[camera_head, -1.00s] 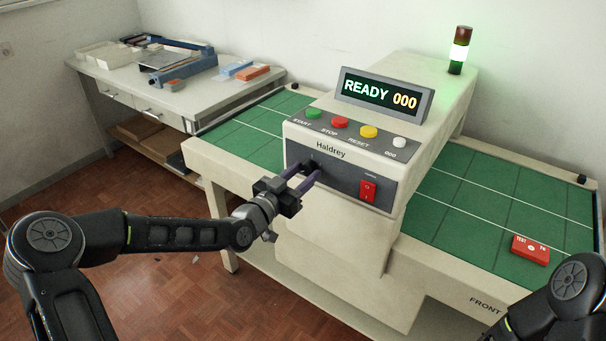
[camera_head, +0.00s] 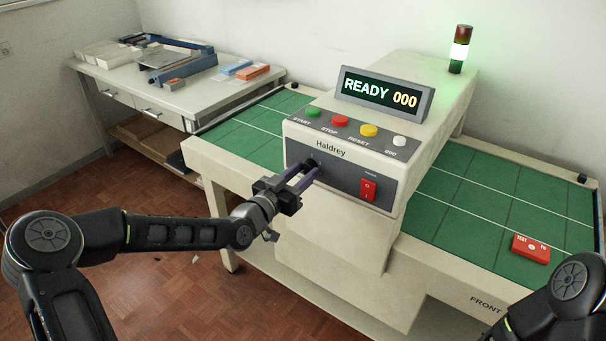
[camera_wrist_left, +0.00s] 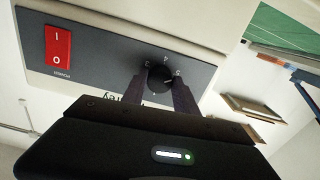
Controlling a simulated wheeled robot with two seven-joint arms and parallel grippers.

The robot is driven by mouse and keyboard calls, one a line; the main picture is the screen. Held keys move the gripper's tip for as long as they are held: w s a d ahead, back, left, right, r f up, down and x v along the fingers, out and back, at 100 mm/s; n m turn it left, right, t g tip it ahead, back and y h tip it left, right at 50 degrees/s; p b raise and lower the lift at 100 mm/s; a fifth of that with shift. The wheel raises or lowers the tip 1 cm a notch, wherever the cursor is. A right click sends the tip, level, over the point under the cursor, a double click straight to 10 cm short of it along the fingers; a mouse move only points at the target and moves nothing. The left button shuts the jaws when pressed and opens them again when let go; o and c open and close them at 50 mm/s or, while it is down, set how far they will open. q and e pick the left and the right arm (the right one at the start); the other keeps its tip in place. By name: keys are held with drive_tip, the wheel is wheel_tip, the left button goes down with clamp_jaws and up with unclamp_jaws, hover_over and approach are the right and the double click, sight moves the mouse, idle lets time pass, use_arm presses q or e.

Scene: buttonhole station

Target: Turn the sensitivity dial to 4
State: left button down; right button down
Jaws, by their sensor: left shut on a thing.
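The sensitivity dial (camera_wrist_left: 160,80) is a round black knob on the dark front panel of the machine (camera_head: 338,178). In the left wrist view it sits between the two fingers of my left gripper (camera_wrist_left: 158,84), which is shut on it. Small white marks show around the knob, but the number it points to is too small to tell. In the head view the left gripper (camera_head: 308,172) reaches the left end of the panel, and its fingers mostly hide the dial. The right gripper is out of view; only part of my right arm shows at the lower right.
The panel also holds a red power switch (camera_head: 368,189). Above it are green (camera_head: 313,111), red (camera_head: 341,121), yellow (camera_head: 369,131) and white (camera_head: 399,141) buttons. The display (camera_head: 384,95) reads READY 000. A red test block (camera_head: 530,249) lies on the green table at right.

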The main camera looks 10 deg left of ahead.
use_arm(q)
drive_tip(key=n+b, duration=0.1)
drive_tip(key=n, duration=0.3)
drive_tip(key=shift+n+b, duration=0.3)
drive_tip(key=shift+b, duration=0.05)
drive_tip(key=n, duration=0.2)
drive_tip(key=shift+n, duration=0.3)
drive_tip(key=shift+n+b, duration=0.4)
drive_tip(key=shift+n, duration=1.6)
drive_tip(key=c, duration=0.9)
unclamp_jaws()
drive_tip(key=shift+c, duration=0.2)
drive_tip(key=v, duration=0.7)
drive_tip(key=shift+s, duration=0.4)
